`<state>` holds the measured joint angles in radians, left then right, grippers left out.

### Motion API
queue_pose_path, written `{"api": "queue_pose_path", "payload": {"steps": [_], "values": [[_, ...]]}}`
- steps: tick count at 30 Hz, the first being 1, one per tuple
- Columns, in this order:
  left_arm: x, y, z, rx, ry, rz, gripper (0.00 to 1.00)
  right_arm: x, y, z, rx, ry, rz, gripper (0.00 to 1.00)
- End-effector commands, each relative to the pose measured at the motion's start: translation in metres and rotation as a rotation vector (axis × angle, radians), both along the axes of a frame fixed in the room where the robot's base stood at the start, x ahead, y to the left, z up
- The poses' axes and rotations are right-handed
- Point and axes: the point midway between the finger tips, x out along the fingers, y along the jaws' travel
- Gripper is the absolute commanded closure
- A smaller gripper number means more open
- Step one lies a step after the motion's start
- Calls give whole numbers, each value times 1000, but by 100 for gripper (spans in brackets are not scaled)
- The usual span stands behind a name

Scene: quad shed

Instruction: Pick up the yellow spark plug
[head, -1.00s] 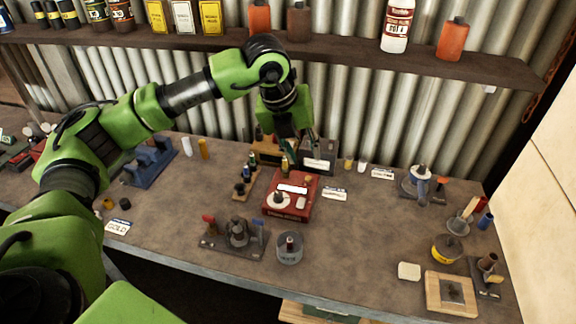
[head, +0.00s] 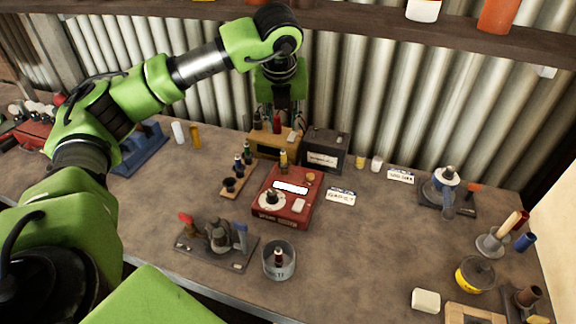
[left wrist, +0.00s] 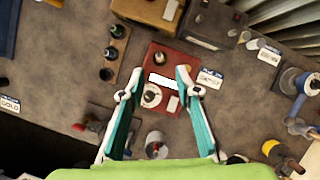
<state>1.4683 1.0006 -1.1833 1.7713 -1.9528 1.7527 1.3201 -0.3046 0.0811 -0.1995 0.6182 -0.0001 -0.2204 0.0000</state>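A small plug with a yellowish body (head: 283,160), which looks like the yellow spark plug, stands upright at the back of the red tester box (head: 257,208). It shows end-on in the left wrist view (left wrist: 160,59) on the red box (left wrist: 184,62). My left gripper (head: 284,120) hangs above the back of the bench, pointing down. In the left wrist view its two teal fingers (left wrist: 157,90) are wide apart with nothing between them. The plug appears between and beyond the fingertips, apart from them. My right gripper is not in view.
A wooden rack (head: 228,194) of dark plugs stands left of the tester. A wooden block (head: 262,147) and dark box (head: 335,168) stand behind it. A grey tin (head: 267,270) holding a plug is in front. A shelf (head: 380,25) runs above.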

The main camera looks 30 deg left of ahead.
Motion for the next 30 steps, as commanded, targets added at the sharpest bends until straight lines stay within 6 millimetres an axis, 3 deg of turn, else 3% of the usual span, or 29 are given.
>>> {"api": "queue_pose_path", "payload": {"steps": [12,20,25,30], "values": [[23,14,-64,0,3,1,69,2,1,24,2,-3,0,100],[28,18,-82,1,3,-1,69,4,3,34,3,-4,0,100],[33,22,-103,1,5,0,69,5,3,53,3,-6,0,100],[40,25,-123,0,2,-1,69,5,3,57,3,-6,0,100]]}}
